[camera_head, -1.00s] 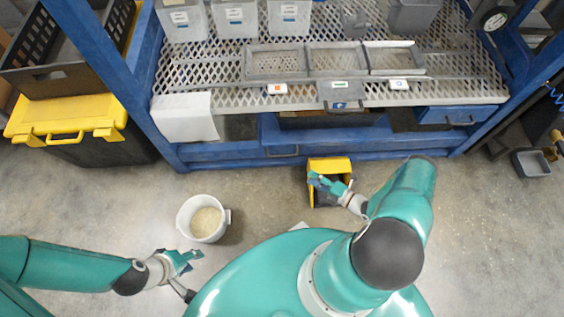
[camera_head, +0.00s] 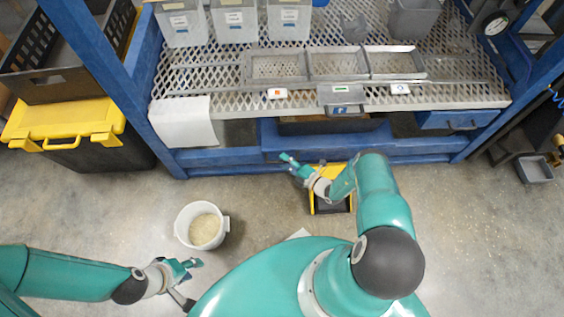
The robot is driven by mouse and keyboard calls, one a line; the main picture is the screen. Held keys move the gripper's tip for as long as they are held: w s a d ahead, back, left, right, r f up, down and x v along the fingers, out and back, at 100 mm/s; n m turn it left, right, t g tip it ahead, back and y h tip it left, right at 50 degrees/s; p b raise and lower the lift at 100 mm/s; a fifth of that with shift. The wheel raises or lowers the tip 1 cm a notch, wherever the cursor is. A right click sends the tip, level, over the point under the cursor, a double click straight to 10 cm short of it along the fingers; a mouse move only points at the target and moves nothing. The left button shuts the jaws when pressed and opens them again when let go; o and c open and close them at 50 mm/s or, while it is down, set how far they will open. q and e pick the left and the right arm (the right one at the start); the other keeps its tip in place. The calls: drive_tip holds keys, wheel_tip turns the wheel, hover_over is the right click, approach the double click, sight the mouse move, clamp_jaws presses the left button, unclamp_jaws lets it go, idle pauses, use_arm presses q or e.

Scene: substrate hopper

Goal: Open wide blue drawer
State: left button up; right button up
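The wide blue drawer (camera_head: 350,146) is under the middle of the mesh bench. A dark strip shows behind the top of its front, and I cannot tell whether it stands ajar. My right gripper (camera_head: 287,162) is at the lower left part of the drawer front, where the handle is now hidden. Its fingers look parted and empty; whether they touch the handle is unclear. My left gripper (camera_head: 194,269) is open and empty, low over the floor, well away from the drawer.
A white bucket of pale grains (camera_head: 205,228) stands on the floor between the grippers. A yellow bin (camera_head: 314,204) sits below my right wrist. A smaller blue drawer (camera_head: 458,119) is at the right. A yellow-lidded black box (camera_head: 62,118) stands at the left.

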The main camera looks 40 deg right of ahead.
drive_tip(key=shift+w+a, duration=0.15)
drive_tip(key=shift+w, duration=0.4)
clamp_jaws()
drive_tip(key=shift+f, duration=0.1)
